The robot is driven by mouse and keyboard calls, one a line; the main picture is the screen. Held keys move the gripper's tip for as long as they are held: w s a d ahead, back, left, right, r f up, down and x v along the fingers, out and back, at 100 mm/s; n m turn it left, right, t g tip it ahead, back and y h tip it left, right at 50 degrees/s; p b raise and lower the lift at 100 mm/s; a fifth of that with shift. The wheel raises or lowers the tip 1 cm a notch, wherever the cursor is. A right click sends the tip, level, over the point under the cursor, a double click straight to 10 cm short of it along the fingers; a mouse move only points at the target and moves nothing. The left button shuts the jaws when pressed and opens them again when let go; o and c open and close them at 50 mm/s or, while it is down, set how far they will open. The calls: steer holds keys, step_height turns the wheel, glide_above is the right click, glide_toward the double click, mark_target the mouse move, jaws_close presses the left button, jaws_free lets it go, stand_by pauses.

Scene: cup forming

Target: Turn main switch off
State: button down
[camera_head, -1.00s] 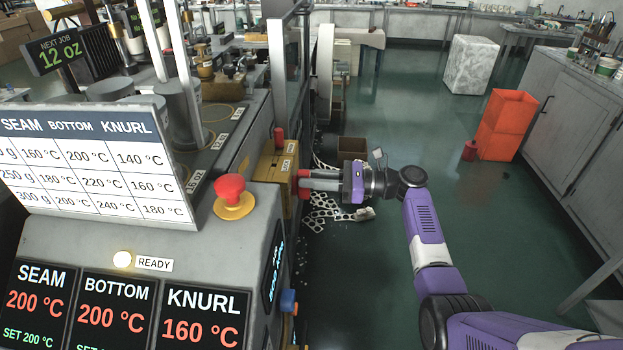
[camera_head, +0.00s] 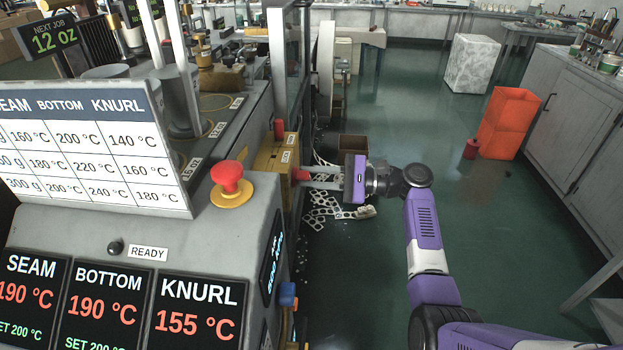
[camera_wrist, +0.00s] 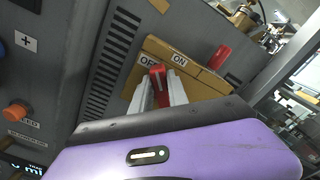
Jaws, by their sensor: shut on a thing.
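The main switch is a yellow box (camera_head: 272,160) on the right side of the grey machine, with a red handle (camera_head: 299,174). In the wrist view the box (camera_wrist: 207,79) carries OFF and ON labels, and the red handle (camera_wrist: 158,74) sits just below them, closer to OFF. My gripper (camera_head: 308,178) is shut on the red handle, with a finger on either side of it in the wrist view (camera_wrist: 160,90). The fingers hide part of the handle. The READY lamp (camera_head: 115,247) on the panel is dark.
A red mushroom button (camera_head: 229,178) on a yellow base stands on the panel's top. The panel displays (camera_head: 198,323) read 190, 190 and 155 °C. A cardboard box (camera_head: 352,148) and white scraps (camera_head: 325,207) lie on the floor near my gripper.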

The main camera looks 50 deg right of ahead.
steer(key=n+b, duration=0.1)
steer(key=n, duration=0.1)
steer(key=f+n+b, duration=0.1)
steer(key=b, duration=0.1)
steer(key=n+b, duration=0.1)
steer(key=n, duration=0.1)
steer(key=shift+s+a+f+n, duration=0.2)
steer(key=shift+a+f+n, duration=0.05)
steer(key=shift+n, duration=0.05)
steer(key=n+b, duration=0.3)
steer(key=shift+s+a+f+n+b, duration=0.1)
steer(key=shift+f+n+b, duration=0.15)
steer(key=shift+n+b, duration=0.15)
steer(key=c, duration=1.3)
jaws_free()
steer(key=shift+b+v, duration=0.55)
steer(key=shift+v, duration=3.35)
